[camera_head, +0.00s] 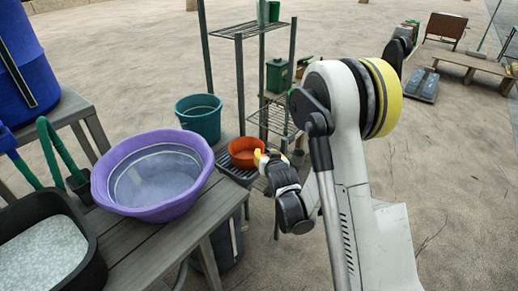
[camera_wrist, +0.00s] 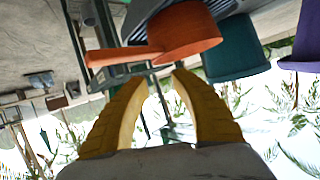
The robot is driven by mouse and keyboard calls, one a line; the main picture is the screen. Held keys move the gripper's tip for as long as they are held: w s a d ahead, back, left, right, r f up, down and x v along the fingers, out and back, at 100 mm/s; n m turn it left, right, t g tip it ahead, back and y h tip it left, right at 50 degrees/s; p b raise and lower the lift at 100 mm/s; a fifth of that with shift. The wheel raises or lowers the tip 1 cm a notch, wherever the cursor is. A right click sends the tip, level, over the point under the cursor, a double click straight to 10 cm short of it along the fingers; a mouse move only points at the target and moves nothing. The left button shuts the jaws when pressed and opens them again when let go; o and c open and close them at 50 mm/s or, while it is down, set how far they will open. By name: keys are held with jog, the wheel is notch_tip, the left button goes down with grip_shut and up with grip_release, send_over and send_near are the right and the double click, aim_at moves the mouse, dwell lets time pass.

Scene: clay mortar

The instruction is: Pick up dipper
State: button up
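The orange dipper (camera_head: 244,146) is a round bowl on a small dark slatted stand at the end of the grey table. In the wrist view, which looks upside down, the dipper's bowl (camera_wrist: 187,35) shows with its straight handle (camera_wrist: 122,57) pointing left. My gripper (camera_head: 259,157) is just right of the bowl in the head view. Its two yellow fingers (camera_wrist: 162,77) are apart with nothing between them. The handle and bowl lie just beyond the fingertips in the wrist view. In the head view the handle is mostly hidden by my gripper.
A purple basin (camera_head: 107,190) of greyish water and a black tub (camera_head: 92,262) of pale pellets are on the table. A metal shelf rack (camera_head: 239,75) rises close behind my gripper. Open ground lies right.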

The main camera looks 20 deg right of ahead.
aim_at(263, 147)
jog(key=p+x, duration=0.1)
jog(key=x, duration=0.2)
jog(key=p+x, duration=0.1)
jog(key=x, duration=0.2)
jog(key=shift+w+d+f, duration=0.15)
jog(key=shift+d+f, duration=0.05)
jog(key=shift+f, duration=0.15)
jog(key=b+x, duration=0.2)
jog(key=x, duration=0.3)
jog(key=shift+d+f+b, duration=0.3)
jog(key=shift+d+b, duration=0.05)
jog(key=shift+b, duration=0.05)
jog(key=shift+w, duration=0.2)
grip_shut()
